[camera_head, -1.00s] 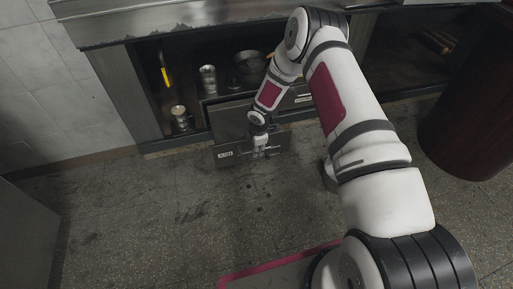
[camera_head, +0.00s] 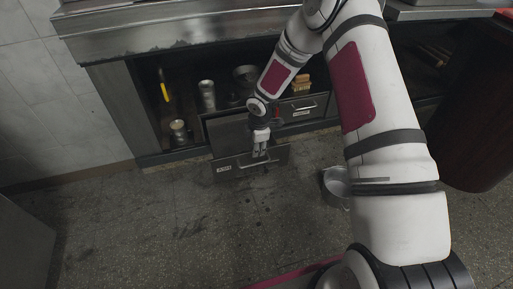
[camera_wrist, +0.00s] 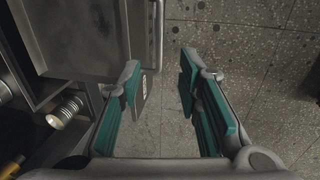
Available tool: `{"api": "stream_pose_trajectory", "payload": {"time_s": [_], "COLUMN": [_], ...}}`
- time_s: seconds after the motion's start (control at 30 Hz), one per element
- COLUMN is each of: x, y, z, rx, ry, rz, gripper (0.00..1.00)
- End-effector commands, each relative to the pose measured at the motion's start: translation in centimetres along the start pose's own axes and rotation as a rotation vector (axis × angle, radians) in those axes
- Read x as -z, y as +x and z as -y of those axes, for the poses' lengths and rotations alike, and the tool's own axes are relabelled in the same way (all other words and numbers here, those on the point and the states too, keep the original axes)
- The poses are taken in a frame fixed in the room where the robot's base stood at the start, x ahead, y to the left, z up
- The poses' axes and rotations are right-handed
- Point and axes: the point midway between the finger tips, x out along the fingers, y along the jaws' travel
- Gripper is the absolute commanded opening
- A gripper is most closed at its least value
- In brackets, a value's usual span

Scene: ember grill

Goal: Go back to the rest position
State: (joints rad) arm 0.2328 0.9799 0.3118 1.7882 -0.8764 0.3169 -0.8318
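My gripper (camera_head: 260,152) is in front of the pulled-out lower drawer (camera_head: 228,163) of the metal counter, close to its bar handle (camera_head: 240,164). In the wrist view my gripper (camera_wrist: 162,95) shows its two teal-padded fingers spread apart, with only floor between them. The drawer's front edge and handle (camera_wrist: 158,35) run just beyond the left finger. I cannot tell in the head view how far the fingers stand from the handle. My arm reaches across the right half of the head view and hides part of the counter.
A metal bucket (camera_head: 336,186) stands on the floor beside my arm. Metal containers (camera_head: 207,95) and a yellow-handled tool (camera_head: 164,86) are in the open counter bay. A closed drawer (camera_head: 302,108) is to the right. A dark red barrel (camera_head: 482,140) stands far right.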

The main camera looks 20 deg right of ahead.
Motion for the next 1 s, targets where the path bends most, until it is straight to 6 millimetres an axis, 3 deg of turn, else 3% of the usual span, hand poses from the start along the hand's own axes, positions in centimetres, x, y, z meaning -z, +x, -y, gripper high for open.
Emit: {"api": "stream_pose_trajectory", "payload": {"time_s": [0.33,0.47,0.57,0.77,1.0], "x": [0.0,-0.5,-1.5,-3.7,-5.3], "y": [-0.1,-1.8,-5.1,-14.3,-24.6], "z": [0.0,-0.3,-0.5,0.6,4.5], "rx": [-0.001,-0.004,-0.008,-0.018,-0.036], "ry": [0.001,0.029,0.088,0.277,0.537], "rz": [0.001,0.024,0.067,0.178,0.273], "gripper": [0.31,0.31,0.31,0.31,0.31]}}
